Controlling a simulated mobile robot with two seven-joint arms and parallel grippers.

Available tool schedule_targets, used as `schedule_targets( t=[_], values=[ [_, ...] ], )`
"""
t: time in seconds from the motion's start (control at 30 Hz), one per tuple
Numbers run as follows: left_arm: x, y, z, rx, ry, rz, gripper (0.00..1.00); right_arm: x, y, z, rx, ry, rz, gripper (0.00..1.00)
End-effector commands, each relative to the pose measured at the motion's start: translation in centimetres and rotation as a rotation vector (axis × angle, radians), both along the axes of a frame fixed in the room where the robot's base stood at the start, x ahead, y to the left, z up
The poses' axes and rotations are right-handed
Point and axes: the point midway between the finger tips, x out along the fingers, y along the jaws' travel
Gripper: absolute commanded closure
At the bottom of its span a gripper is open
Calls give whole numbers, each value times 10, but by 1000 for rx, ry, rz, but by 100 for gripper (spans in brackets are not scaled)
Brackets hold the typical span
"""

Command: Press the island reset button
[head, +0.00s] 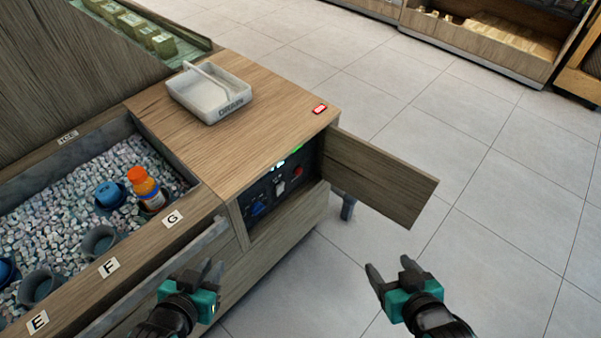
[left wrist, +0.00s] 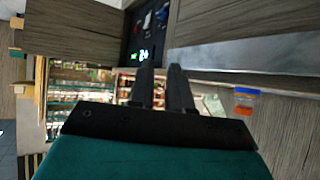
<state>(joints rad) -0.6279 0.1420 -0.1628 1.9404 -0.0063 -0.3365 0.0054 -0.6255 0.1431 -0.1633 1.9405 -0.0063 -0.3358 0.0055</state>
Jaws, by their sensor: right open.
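A dark control panel (head: 268,200) sits in the open end compartment of the wooden island (head: 245,135). It carries a round red button (head: 298,170), a white switch (head: 280,187), a blue control (head: 257,208) and a lit green display (head: 296,149). No label naming a reset button can be read. The panel also shows in the left wrist view (left wrist: 150,32). My left gripper (head: 203,273) is open and empty, in front of the island and below left of the panel. My right gripper (head: 391,272) is open and empty over the floor, right of the island.
The compartment's wooden door (head: 385,180) stands open, reaching out to the right. A white tray (head: 211,95) and a small red-and-white item (head: 320,109) lie on the island top. An orange bottle (head: 146,189) stands in the pebble-filled bin. Tiled floor (head: 480,230) is clear to the right.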

Motion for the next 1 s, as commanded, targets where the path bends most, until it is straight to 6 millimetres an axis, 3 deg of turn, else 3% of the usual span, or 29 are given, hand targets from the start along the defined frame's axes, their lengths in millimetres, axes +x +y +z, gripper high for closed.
schedule_targets(
  t=[0.2,1.0],
  values=[
    [0,0,0,1,0,1,100,0,0,0,0,-1,0,31],
    [3,0,2,0,-6,0,100,1,0,0,0,-1,-1,31]
  ],
)
